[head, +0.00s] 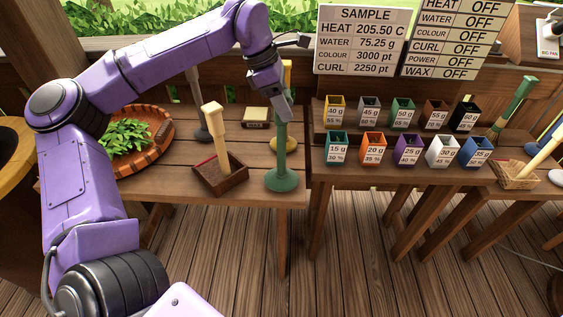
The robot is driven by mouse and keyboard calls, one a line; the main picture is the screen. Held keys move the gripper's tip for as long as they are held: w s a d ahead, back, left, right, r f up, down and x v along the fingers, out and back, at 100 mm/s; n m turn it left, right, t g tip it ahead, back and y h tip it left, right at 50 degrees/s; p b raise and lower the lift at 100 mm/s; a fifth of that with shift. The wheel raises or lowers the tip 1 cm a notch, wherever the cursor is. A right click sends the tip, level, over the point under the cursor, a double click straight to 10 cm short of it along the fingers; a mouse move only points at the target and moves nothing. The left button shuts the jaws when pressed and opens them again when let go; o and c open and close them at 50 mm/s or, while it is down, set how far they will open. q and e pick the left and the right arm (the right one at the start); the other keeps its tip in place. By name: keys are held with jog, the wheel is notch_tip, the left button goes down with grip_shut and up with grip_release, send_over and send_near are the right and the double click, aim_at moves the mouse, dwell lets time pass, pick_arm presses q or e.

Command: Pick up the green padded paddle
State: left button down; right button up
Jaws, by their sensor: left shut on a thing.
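The green padded paddle (282,178) is upright at the front right corner of the left wooden table, its round pad down and its handle up. My left gripper (284,108) comes from above and is shut on the upper handle, hiding its top. I cannot tell whether the pad touches the table. My right gripper is not in view.
A yellow paddle (291,143) stands just behind the green one, and a dark grey paddle (203,134) is farther left. A brown box (232,176) with a wooden tool is close on the left. A basket of leaves (158,150) is farther left. Coloured cups (373,149) fill the right table.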

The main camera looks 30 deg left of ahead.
pick_arm(q)
jog(key=shift+r+b, duration=0.3)
jog(key=shift+r, duration=0.5)
jog(key=s+r+b, duration=0.3)
jog(key=s+r, duration=0.8)
jog(key=s, duration=0.3)
jog(key=shift+a+r, duration=0.2)
jog(key=shift+r, duration=0.05)
